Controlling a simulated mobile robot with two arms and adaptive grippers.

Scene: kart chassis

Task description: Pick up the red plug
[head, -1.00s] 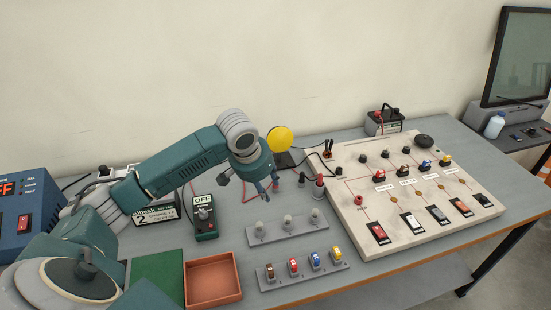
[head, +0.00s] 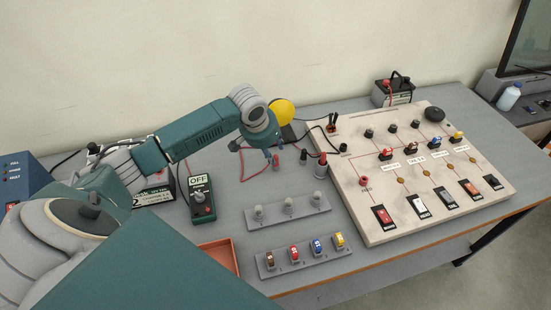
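The red plug (head: 321,167) stands upright on the table in the head view, just left of the white circuit board. A black plug (head: 303,157) stands close to its left. My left gripper (head: 256,158) hangs to the left of both plugs, apart from the red one. Its fingers look spread, with nothing seen between them. A red lead (head: 258,170) passes below and behind it. My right gripper is out of view.
The board (head: 345,205) with switches and sockets fills the right. A multimeter (head: 202,200) lies left of the gripper. Nearer are a grey holder (head: 268,221), a fuse strip (head: 280,265) and a brown tray (head: 229,254). A yellow disc (head: 283,112) is behind the gripper.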

